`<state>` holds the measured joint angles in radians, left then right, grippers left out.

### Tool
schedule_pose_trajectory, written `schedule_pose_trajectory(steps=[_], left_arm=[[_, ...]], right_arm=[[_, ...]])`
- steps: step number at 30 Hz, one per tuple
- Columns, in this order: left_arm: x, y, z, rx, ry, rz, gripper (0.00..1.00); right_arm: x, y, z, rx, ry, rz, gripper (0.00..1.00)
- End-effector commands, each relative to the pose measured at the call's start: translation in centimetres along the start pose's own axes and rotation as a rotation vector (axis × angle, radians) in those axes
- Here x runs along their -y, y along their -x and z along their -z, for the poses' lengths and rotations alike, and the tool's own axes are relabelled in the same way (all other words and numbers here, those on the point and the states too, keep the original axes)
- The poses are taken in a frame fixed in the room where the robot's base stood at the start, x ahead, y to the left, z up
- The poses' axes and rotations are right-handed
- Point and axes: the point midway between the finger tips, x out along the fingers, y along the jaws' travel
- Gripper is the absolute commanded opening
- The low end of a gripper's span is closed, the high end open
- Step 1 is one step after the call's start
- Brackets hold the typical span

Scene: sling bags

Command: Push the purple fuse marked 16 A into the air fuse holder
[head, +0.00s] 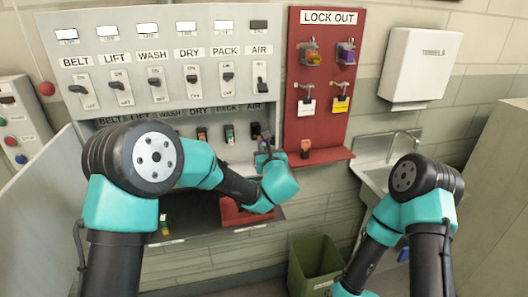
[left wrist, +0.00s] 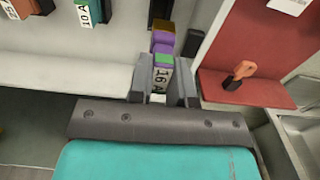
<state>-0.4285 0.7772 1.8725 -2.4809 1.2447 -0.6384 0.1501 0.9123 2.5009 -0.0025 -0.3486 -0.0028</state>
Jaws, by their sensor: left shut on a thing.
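My left gripper (head: 265,146) is just below the AIR fuse holder (head: 256,131) on the panel. In the left wrist view the left gripper (left wrist: 163,82) is shut on the purple fuse (left wrist: 163,48), which has a green patch and a white label reading 16 A (left wrist: 160,80). The fuse's far end points at the panel, with a brown part (left wrist: 161,25) just beyond it. I cannot tell whether the fuse has entered the holder. In the head view the gripper and arm largely hide the fuse. My right arm shows at the lower right, but its gripper is out of view.
Other fuses sit left of the AIR position, including a green one marked 10 A (left wrist: 88,13). The red LOCK OUT board (head: 318,85) with a small ledge holding an orange-and-black item (left wrist: 238,74) is to the right. A red tray (head: 238,213) lies below the arm.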

Motion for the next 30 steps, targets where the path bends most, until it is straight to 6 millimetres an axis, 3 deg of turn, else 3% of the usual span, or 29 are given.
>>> schedule_pose_trajectory(steps=[22, 30], left_arm=[[0.0, -4.9, 0.0, 0.000, 0.001, -0.001, 0.00], [0.0, -5.8, 0.0, 0.001, 0.001, -0.001, 0.00]], right_arm=[[0.0, 0.0, 0.0, 0.000, 0.000, 0.000, 0.48], [0.0, 0.0, 0.0, 0.000, 0.000, 0.000, 0.48]])
